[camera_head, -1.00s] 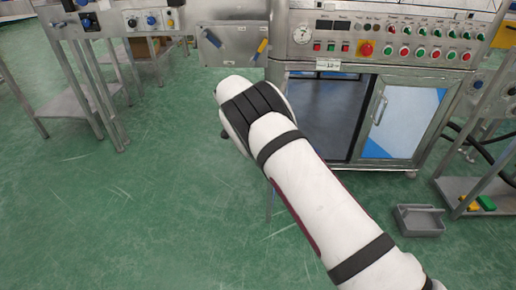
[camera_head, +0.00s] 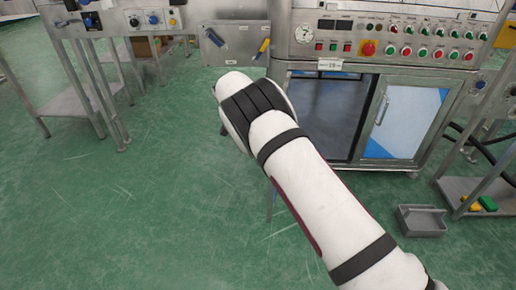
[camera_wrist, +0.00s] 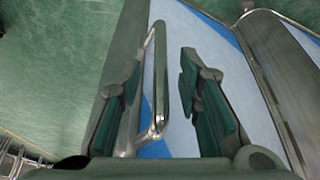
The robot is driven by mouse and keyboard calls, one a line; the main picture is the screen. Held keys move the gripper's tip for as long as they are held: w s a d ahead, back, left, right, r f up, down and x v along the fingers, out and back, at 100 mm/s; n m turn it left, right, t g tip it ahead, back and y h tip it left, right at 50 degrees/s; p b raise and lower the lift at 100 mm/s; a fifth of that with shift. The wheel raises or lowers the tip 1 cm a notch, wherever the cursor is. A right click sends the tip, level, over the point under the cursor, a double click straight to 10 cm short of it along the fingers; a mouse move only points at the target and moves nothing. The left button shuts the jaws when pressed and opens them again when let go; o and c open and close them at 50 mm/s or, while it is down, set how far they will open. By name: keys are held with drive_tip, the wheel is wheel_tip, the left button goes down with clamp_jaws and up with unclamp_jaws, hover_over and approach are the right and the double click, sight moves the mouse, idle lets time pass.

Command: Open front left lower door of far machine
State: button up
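The machine (camera_head: 405,42) stands at the upper right in the head view, with two lower doors under its control panel. The right door (camera_head: 405,120) has a blue-white panel and a bar handle (camera_head: 380,107). My gripper (camera_wrist: 163,72) is hidden behind my arm in the head view. In the wrist view its two fingers are apart, with a metal bar handle (camera_wrist: 159,85) between them. Gaps show on both sides of the handle. Behind it is a blue-white door panel (camera_wrist: 222,75).
A grey bin (camera_head: 421,221) lies on the floor at the right, beside a low metal shelf (camera_head: 455,190) with yellow and green pieces. A metal table (camera_head: 75,105) stands at the left. Green floor (camera_head: 130,220) is clear in front.

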drive_tip(key=v, duration=1)
drive_tip(key=shift+r, duration=0.3)
drive_tip(key=shift+a, duration=0.15)
